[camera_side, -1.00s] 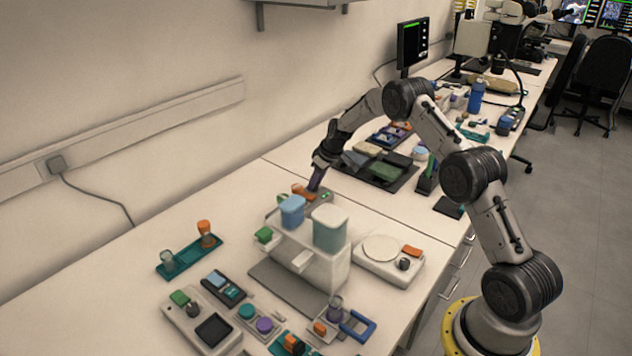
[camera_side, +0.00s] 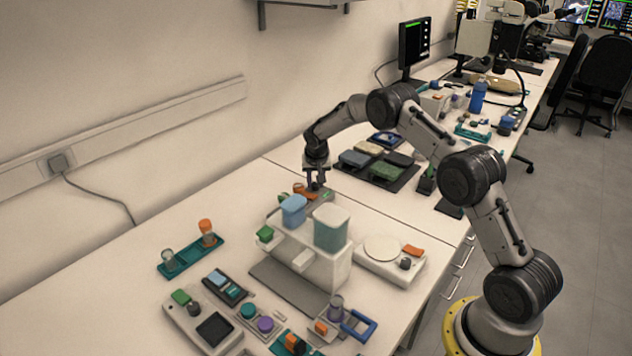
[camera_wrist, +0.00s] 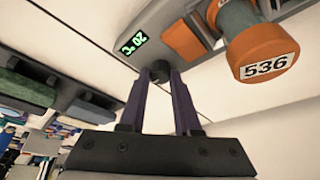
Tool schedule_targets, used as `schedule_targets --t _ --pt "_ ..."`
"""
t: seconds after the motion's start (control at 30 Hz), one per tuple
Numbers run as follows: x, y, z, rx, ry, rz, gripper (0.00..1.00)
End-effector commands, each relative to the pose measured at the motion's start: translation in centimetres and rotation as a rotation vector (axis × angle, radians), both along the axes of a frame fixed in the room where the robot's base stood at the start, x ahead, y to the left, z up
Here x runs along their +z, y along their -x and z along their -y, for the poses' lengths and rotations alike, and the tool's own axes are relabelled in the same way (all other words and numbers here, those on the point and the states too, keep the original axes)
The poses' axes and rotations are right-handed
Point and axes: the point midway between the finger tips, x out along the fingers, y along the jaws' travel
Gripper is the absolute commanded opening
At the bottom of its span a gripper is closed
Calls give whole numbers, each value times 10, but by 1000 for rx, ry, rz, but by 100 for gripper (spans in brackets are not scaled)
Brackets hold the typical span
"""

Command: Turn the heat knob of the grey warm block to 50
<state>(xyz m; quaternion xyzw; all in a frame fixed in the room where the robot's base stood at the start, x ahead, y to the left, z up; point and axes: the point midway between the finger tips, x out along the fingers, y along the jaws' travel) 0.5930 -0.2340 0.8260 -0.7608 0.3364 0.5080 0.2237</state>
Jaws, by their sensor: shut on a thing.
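The grey warm block (camera_wrist: 195,22) fills the top of the wrist view. It has a small green-lit display (camera_wrist: 131,44) that appears upside down and seems to read 20 °C, and an orange patch (camera_wrist: 183,43). Its dark heat knob (camera_wrist: 160,68) sits between the tips of my gripper (camera_wrist: 162,76), which is shut on it. In the side view, my gripper (camera_side: 315,185) points down at the block (camera_side: 322,200), behind the white stand. The knob is hidden there.
An orange-capped vial labelled 536 (camera_wrist: 265,50) stands close beside my fingers. A white stand with a blue-lidded tub (camera_side: 293,210) and a green tub (camera_side: 330,230) is in front. A dark tray (camera_side: 375,172) with several coloured blocks lies behind.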

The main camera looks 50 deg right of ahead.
Motion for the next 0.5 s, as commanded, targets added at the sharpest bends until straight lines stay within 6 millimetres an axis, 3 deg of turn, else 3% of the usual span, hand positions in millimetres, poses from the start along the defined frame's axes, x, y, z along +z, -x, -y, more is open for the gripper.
schedule_targets --t 0.5 --pt "-1 0 -1 -129 -2 -1 0"
